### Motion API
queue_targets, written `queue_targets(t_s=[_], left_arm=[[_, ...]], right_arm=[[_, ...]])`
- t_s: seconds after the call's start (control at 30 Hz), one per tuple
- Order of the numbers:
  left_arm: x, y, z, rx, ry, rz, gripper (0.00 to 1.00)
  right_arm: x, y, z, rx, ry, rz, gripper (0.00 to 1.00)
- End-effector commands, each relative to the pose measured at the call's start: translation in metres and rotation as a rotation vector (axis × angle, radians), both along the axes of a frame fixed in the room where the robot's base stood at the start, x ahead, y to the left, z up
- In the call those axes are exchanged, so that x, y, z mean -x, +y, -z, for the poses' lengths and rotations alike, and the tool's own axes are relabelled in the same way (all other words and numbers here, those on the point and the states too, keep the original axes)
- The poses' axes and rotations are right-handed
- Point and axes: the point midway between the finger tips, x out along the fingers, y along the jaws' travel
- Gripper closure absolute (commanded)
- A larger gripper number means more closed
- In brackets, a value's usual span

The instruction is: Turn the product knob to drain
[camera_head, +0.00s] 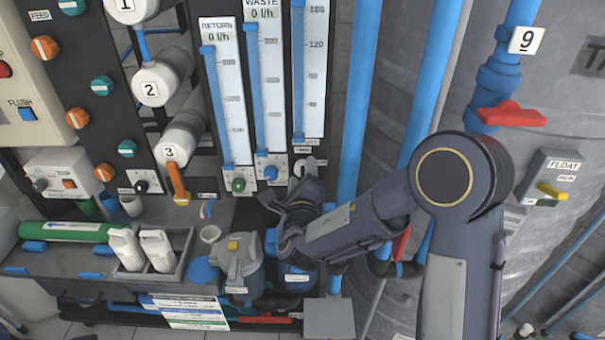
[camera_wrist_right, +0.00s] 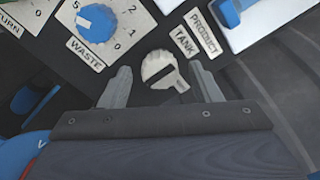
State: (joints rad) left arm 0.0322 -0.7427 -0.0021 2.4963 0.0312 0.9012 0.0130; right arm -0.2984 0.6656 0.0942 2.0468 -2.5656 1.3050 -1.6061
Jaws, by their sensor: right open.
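The product knob (camera_wrist_right: 160,68) is a pale grey-white dial with a dark slot and a pointer, on the dark panel in the right wrist view. Its pointer aims toward the lower right, and the tank label (camera_wrist_right: 184,41) and product label (camera_wrist_right: 201,29) are beside it. My right gripper (camera_wrist_right: 161,72) is open, with one finger on each side of the knob; I cannot tell whether they touch it. In the head view my right gripper (camera_head: 295,187) is at the panel below the flow meters and mostly hides the knob. My left gripper is not in view.
The blue waste knob (camera_wrist_right: 97,23) is close on the left in the wrist view. In the head view, a green knob (camera_head: 238,185) sits under the return meter. A red valve handle (camera_head: 512,114) and a float switch box (camera_head: 548,180) are at the right.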

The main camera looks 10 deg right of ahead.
Motion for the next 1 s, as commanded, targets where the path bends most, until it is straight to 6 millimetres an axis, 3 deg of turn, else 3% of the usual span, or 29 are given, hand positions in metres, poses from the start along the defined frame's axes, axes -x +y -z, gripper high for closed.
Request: queue_targets(t_s=[0.23, 0.6, 0.83, 1.0], left_arm=[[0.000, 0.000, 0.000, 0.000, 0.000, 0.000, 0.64], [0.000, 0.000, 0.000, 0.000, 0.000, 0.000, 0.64], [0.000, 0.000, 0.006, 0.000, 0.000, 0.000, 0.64], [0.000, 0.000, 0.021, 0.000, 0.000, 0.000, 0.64]], right_arm=[[-0.001, 0.000, 0.000, 0.000, 0.000, 0.000, 0.43], [-0.001, 0.000, 0.000, -0.001, 0.000, 0.000, 0.87], [-0.001, -0.001, 0.002, -0.022, -0.005, 0.001, 0.87], [-0.001, 0.000, 0.004, -0.089, -0.020, 0.000, 0.87]])
